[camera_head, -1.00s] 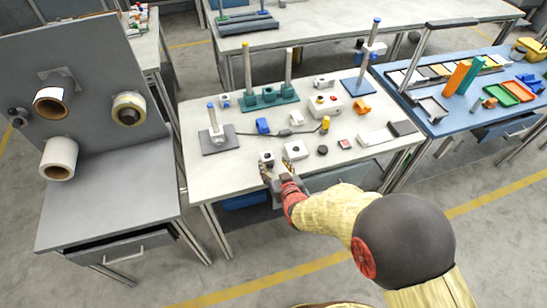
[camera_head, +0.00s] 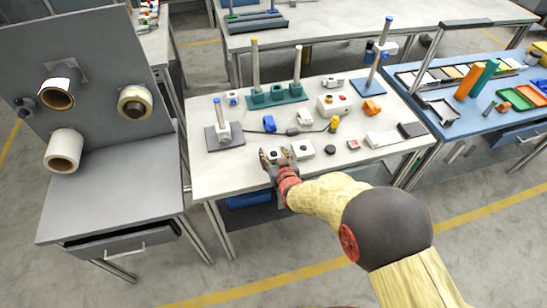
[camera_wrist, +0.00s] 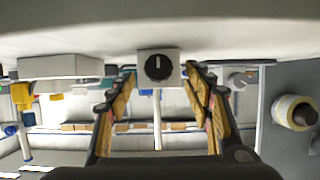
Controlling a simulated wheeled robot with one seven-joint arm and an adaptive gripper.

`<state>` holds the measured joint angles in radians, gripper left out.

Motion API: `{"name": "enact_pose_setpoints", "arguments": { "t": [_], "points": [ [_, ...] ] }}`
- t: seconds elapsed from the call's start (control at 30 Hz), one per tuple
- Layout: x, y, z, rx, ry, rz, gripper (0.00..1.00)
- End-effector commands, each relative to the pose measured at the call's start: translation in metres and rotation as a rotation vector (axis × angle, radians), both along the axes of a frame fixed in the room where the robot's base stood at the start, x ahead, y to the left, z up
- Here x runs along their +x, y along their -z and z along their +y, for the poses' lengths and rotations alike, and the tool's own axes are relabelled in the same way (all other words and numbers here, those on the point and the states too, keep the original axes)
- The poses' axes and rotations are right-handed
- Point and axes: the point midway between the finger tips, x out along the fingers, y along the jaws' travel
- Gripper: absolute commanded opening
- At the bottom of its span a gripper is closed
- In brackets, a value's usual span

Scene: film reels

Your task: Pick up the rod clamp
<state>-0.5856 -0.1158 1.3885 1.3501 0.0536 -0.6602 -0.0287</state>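A small pale block with a round black knob, which I take for the rod clamp (camera_wrist: 145,57), stands at the table's front edge. In the wrist view, which is upside down, it is centred between the fingertips. My gripper (camera_wrist: 160,76) is open, with a finger on either side and narrow gaps visible beside the block. In the head view my gripper (camera_head: 275,157) is low over the front edge of the white table (camera_head: 236,183). The fingers mostly hide the block there.
A white block with a dark hole (camera_head: 303,149) stands close right of my gripper. A black knob (camera_head: 330,150) lies beyond it. A grey plate with an upright rod (camera_head: 219,112) stands back left. A green rod stand (camera_head: 277,97) is farther back. Bare tabletop lies to the left front.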

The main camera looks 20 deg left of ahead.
Motion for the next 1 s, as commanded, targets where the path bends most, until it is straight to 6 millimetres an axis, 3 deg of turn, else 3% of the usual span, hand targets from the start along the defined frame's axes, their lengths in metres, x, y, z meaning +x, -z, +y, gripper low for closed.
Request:
{"name": "enact_pose_setpoints", "arguments": {
  "t": [0.8,1.0],
  "points": [
    [-0.0003,0.0003,-0.0002,0.0,0.0,0.0,0.03],
    [0.0,-0.0004,0.0,0.001,0.0,-0.001,0.02]
  ]
}}
